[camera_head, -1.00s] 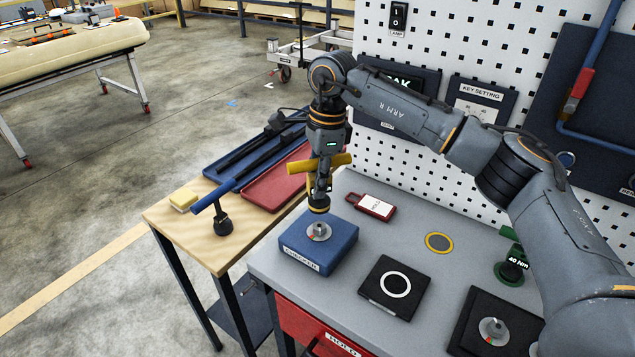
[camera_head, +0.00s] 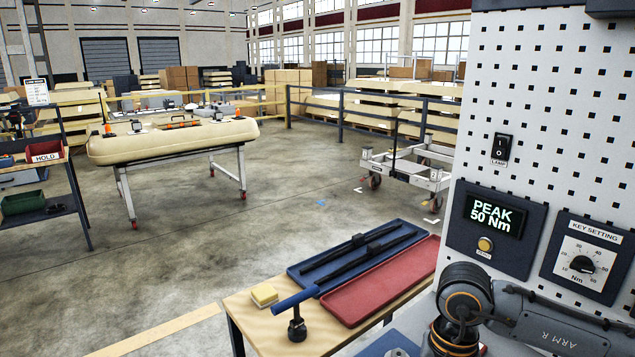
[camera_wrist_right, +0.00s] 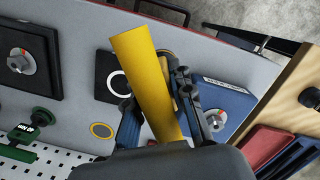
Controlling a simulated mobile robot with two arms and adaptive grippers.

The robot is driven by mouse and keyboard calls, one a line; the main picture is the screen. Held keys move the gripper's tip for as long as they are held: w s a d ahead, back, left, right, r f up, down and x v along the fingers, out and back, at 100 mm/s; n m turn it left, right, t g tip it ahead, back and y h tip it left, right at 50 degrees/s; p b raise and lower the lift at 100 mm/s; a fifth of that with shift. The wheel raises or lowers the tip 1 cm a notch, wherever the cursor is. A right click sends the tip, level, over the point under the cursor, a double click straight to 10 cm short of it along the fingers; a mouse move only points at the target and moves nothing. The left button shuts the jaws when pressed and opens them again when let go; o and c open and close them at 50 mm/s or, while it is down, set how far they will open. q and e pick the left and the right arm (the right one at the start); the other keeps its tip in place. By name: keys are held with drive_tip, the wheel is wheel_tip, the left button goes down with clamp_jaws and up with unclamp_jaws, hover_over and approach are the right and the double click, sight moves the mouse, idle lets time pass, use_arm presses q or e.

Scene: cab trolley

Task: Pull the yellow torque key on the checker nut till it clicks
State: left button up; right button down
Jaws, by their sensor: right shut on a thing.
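The yellow torque key (camera_wrist_right: 145,80) is in the jaws of my right gripper (camera_wrist_right: 158,100) in the right wrist view. Its bar slants across the picture; its lower end is hidden. The blue checker block (camera_wrist_right: 232,98) is to the right of the gripper, with the checker nut (camera_wrist_right: 216,121) partly visible beside a finger. I cannot tell whether the key touches the nut. In the head view only the top of the nut (camera_head: 397,352) shows at the bottom edge. The display (camera_head: 491,216) reads PEAK 50 Nm. My left gripper is out of view.
A blue-handled key (camera_head: 297,318) stands on the wooden table beside a yellow block (camera_head: 264,294), a blue tray (camera_head: 402,228) and a red tray (camera_head: 345,303). The KEY SETTING dial (camera_head: 582,264) is on the pegboard. A green key (camera_wrist_right: 38,118) and a ring pad (camera_wrist_right: 105,62) are on the grey bench.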

drive_tip(key=s+n, duration=0.2)
drive_tip(key=s, duration=0.1)
drive_tip(key=s+f+n, duration=0.1)
drive_tip(key=s, duration=0.1)
drive_tip(key=shift+s+d+n, duration=0.1)
drive_tip(key=shift+d+n, duration=0.15)
drive_tip(key=shift+n, duration=0.15)
